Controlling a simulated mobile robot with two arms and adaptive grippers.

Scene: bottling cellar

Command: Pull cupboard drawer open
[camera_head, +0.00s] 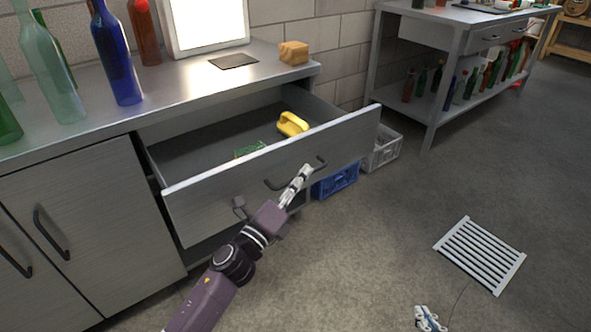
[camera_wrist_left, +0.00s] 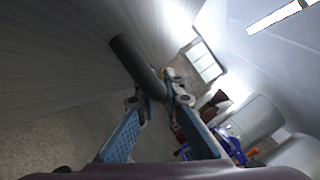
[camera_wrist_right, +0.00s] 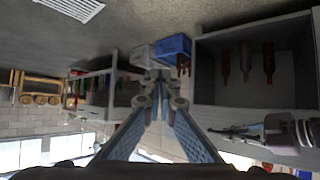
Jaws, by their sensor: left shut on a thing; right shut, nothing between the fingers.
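The cupboard drawer (camera_head: 220,205) is pulled well out of the grey cupboard. Its open inside shows in the head view, with a yellow object (camera_head: 292,124) and a green object (camera_head: 250,149) lying in it. A dark bar handle (camera_head: 275,186) runs along the drawer front. My left gripper (camera_head: 304,173) is shut on this handle; the left wrist view shows the dark handle (camera_wrist_left: 135,62) running between the blue-padded fingers (camera_wrist_left: 157,98). My right gripper (camera_head: 428,318) is low at the bottom of the head view, apart from the drawer. Its empty fingertips meet in the right wrist view (camera_wrist_right: 161,88).
Several glass bottles (camera_head: 117,55) and a tan block (camera_head: 293,53) stand on the worktop (camera_head: 190,84). A blue crate (camera_head: 337,180) and a grey crate (camera_head: 384,150) sit beside the cupboard. A white slatted grate (camera_head: 480,254) lies on the otherwise open floor.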

